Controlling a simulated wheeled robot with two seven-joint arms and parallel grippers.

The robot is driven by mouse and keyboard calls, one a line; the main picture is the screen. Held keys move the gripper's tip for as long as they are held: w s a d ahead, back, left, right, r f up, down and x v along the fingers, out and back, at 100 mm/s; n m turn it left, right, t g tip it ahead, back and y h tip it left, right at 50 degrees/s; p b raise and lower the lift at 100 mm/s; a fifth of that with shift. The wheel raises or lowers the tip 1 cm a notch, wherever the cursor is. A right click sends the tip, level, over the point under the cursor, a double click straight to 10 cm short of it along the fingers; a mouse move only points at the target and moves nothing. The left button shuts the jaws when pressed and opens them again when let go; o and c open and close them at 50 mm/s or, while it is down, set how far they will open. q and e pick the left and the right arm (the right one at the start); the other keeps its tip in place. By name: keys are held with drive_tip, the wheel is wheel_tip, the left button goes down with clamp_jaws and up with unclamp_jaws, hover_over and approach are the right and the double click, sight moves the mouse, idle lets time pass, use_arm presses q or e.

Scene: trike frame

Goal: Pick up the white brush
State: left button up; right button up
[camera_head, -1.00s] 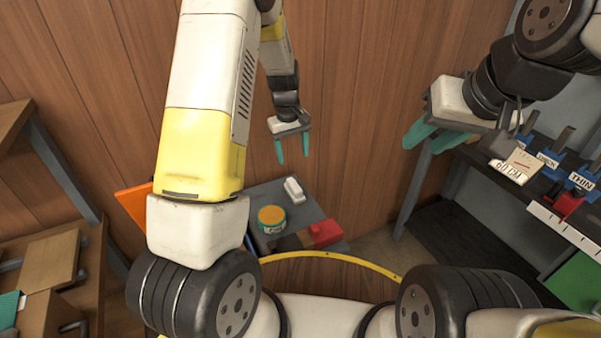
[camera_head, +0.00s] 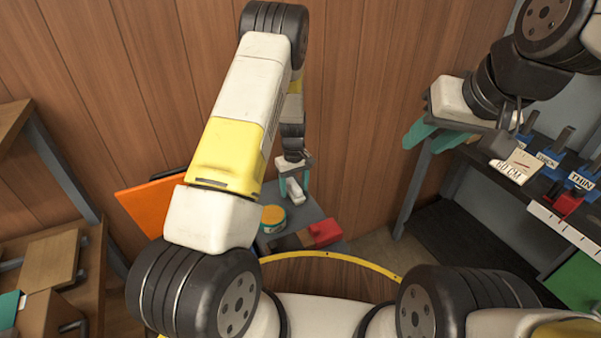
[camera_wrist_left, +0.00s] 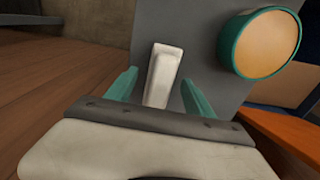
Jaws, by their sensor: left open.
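The white brush (camera_head: 294,190) lies on a small grey table. In the left wrist view the white brush (camera_wrist_left: 163,78) is a long pale block between my left gripper's two teal fingers. My left gripper (camera_head: 294,186) points down over the brush in the head view. It also shows in the left wrist view (camera_wrist_left: 158,78), open, with a finger on each side of the brush and gaps visible. I cannot tell how far above it the tips are. My right gripper (camera_head: 428,134) is at the right, away from the brush; its opening is unclear.
A round tin with an orange top (camera_head: 273,217) and a red block (camera_head: 325,232) share the grey table (camera_head: 305,207). An orange panel (camera_head: 150,205) stands at its left. A shelf with labelled tools (camera_head: 548,160) is at the right. A wooden wall is behind.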

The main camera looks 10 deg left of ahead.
sight(294, 184)
use_arm(q)
drive_tip(key=shift+f, duration=0.2)
clamp_jaws()
wheel_tip(294, 184, up, 10)
drive_tip(key=shift+r, duration=0.1)
drive_tip(key=c, duration=0.6)
unclamp_jaws()
drive_tip(key=c, duration=0.7)
drive_tip(key=shift+s, duration=0.1)
